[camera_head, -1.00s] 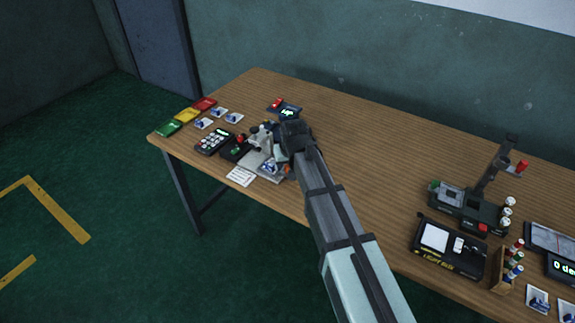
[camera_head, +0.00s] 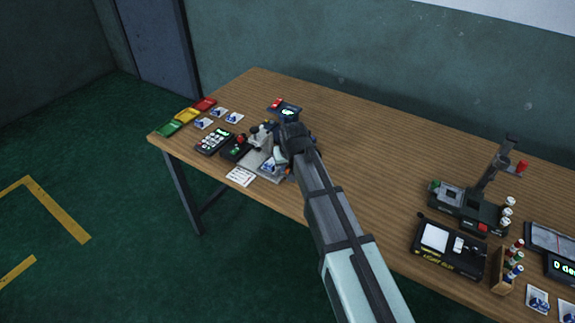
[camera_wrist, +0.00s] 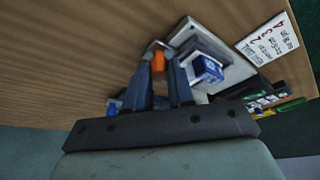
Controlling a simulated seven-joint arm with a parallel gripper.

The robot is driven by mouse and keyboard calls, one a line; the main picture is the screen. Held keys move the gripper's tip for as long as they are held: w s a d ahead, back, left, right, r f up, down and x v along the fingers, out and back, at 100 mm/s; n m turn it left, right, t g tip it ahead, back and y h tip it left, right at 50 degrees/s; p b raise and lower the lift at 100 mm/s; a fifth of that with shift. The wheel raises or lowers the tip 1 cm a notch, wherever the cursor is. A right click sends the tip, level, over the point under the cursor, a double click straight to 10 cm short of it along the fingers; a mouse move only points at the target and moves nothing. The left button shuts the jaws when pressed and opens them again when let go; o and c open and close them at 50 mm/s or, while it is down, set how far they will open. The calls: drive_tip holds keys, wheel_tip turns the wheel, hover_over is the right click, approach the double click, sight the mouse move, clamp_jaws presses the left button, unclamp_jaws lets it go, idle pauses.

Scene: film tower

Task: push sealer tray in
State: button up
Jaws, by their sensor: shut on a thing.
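The sealer stands near the left front of the table. Its grey tray (camera_head: 252,163) carries a blue-and-white packet (camera_head: 268,166), which also shows in the wrist view (camera_wrist: 207,69). The tray's pale plate (camera_wrist: 236,70) lies beside my fingers in the wrist view. My gripper (camera_wrist: 158,68) is shut on an orange handle (camera_wrist: 157,50) at the tray's side. In the head view my gripper and wrist cover part of the sealer and nearly all of the handle. How far the tray sits in the sealer cannot be told.
A printed card (camera_head: 240,176) lies in front of the tray. A keypad (camera_head: 214,142) and a small black box with buttons (camera_head: 236,149) stand left of it. A small display unit (camera_head: 285,108) is behind. The table's middle is clear; a light box (camera_head: 449,247) stands far right.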

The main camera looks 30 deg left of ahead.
clamp_jaws()
drive_tip(key=a, duration=0.7)
drive_tip(key=shift+w+a, duration=0.1)
drive_tip(key=shift+a, duration=0.4)
drive_tip(key=o, duration=0.8)
unclamp_jaws()
drive_tip(key=shift+o, duration=0.4)
drive_tip(key=shift+r, duration=0.1)
